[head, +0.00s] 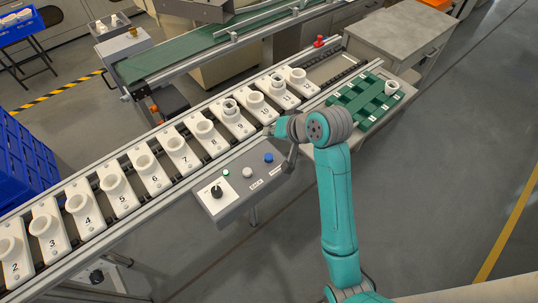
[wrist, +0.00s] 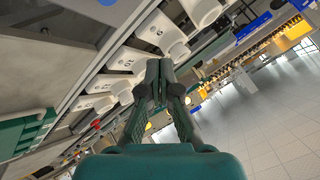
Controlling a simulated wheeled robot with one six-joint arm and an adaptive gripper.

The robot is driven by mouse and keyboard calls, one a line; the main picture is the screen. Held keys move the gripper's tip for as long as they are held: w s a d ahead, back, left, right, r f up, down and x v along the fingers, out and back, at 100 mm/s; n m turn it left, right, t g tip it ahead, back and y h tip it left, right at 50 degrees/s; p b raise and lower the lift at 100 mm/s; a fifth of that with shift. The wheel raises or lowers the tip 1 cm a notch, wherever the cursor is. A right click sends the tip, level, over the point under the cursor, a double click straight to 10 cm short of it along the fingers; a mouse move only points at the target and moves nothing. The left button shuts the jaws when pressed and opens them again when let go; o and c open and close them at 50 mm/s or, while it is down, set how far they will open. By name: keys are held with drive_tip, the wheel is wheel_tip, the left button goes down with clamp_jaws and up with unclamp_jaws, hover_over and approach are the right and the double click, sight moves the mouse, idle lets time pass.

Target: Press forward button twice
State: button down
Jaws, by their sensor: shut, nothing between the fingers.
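The control panel (head: 240,183) is a grey box on the near side of the conveyor. It carries a black knob (head: 216,191), a small green light (head: 226,172), a whitish button (head: 247,172) and a blue button (head: 268,157). The labels beside the buttons are too small to read, so I cannot tell which is forward.
A conveyor holds a row of numbered white plates with sockets (head: 145,161). A green rack (head: 362,100) with one white piece stands right of my arm. Blue crates (head: 25,160) stand at the left. The floor in front is clear.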

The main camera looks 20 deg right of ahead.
sight(270, 157)
drive_tip(key=shift+f, duration=4.3)
drive_tip(key=shift+f, duration=0.15)
drive_tip(key=shift+f, duration=0.3)
drive_tip(key=shift+f, duration=0.45)
drive_tip(key=shift+r, duration=3.45)
